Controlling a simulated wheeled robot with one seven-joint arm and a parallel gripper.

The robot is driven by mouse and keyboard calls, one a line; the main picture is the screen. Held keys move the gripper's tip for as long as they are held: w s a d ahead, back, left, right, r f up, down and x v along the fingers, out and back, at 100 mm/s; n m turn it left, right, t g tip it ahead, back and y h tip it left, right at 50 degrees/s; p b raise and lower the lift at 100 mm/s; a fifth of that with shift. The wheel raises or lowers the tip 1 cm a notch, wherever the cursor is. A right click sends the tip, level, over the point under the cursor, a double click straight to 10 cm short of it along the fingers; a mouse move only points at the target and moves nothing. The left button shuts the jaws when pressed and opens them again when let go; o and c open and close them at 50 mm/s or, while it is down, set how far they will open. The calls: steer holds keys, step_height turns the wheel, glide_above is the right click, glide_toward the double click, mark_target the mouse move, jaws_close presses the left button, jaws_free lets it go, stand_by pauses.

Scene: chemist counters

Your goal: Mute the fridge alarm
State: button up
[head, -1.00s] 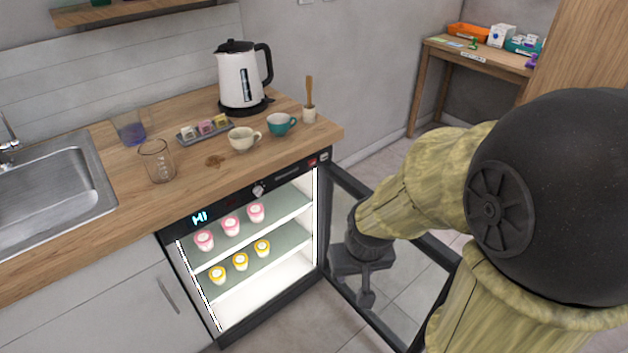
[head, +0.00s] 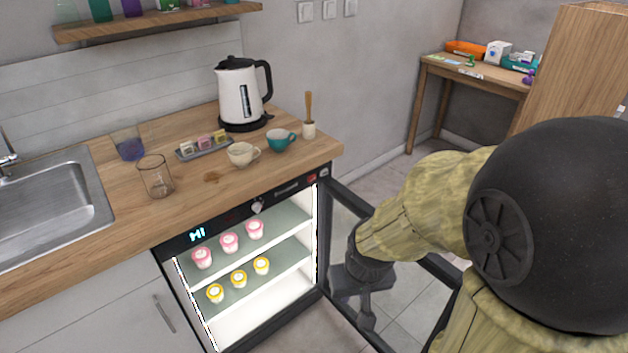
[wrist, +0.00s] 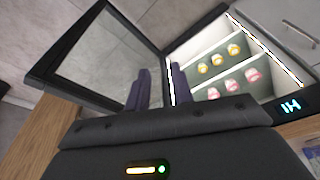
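The small fridge (head: 205,238) is under the counter with its glass door (head: 424,262) swung open to the right. Its lit display (head: 197,234) reads "HI"; it also shows in the wrist view (wrist: 290,106). The black top panel has a round knob (head: 257,206) and a red button (head: 312,178) with a grey button (head: 324,172) at its right end. Pink-lidded and yellow-lidded jars stand on the two shelves. My gripper (wrist: 160,78) is empty, its fingers apart, near the open door and below panel height.
On the counter (head: 110,205) stand a kettle (head: 240,95), two cups, a small tray, glass beakers and a pestle in a mortar (head: 309,128). The open door takes up the floor space right of the fridge.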

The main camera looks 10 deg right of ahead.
jaws_close()
stand_by(1.4)
